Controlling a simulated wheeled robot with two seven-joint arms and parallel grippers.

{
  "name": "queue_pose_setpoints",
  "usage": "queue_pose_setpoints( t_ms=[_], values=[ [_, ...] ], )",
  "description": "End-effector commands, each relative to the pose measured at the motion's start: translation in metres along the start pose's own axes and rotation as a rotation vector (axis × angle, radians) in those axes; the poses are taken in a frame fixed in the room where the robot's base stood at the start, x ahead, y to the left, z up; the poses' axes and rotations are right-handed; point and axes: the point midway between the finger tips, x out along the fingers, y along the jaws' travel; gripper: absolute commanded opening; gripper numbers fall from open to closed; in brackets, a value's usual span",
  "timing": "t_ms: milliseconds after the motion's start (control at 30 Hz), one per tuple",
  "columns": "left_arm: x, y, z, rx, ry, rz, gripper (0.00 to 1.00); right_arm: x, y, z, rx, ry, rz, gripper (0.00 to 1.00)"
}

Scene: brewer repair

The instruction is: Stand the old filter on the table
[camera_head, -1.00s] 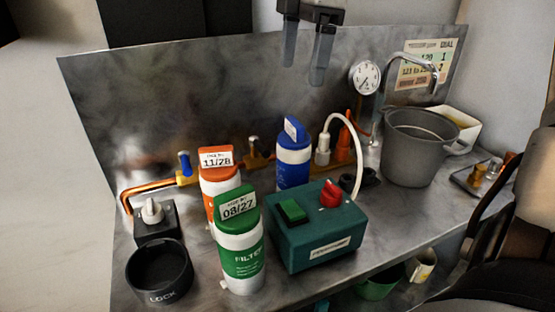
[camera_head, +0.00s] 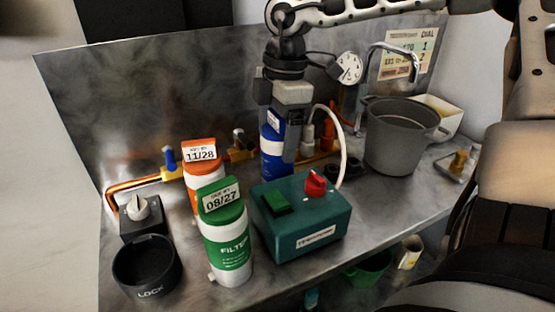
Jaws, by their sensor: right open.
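A filter with a blue cap and blue band (camera_head: 271,168) stands upright at the back of the table; its label cannot be read and its upper part is partly hidden by my gripper. My right gripper (camera_head: 278,135) points down over it, open, its fingers at the cap; whether they touch it I cannot tell. A white filter with a green cap (camera_head: 229,250), labelled 08/27, stands upright at the front of the metal table (camera_head: 385,207). An orange-capped filter (camera_head: 200,155), labelled 11/28, stands behind it. My left gripper is out of view.
A teal box (camera_head: 300,228) with a green switch and red knob stands right of the green-capped filter. A black ring marked LOCK (camera_head: 147,265) lies front left. A grey pot (camera_head: 391,150) stands back right. Copper piping and a gauge (camera_head: 348,68) line the back.

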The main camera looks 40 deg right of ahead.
Motion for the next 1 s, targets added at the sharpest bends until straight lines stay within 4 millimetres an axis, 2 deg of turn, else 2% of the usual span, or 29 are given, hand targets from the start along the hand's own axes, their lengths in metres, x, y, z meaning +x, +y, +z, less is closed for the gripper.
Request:
queue_pose_setpoints(
  t_ms=[233,500,833,1000],
  values=[
    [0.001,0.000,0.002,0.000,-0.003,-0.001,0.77,0.002,0.000,0.000,-0.001,0.000,0.002,0.81],
    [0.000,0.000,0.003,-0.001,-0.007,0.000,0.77,0.002,0.000,0.000,-0.001,0.000,0.001,0.06],
    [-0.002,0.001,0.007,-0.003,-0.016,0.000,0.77,-0.002,0.001,-0.001,-0.001,0.001,0.004,0.05],
    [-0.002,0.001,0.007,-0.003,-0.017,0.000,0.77,-0.017,0.001,-0.003,-0.002,0.000,0.007,0.05]
  ],
)
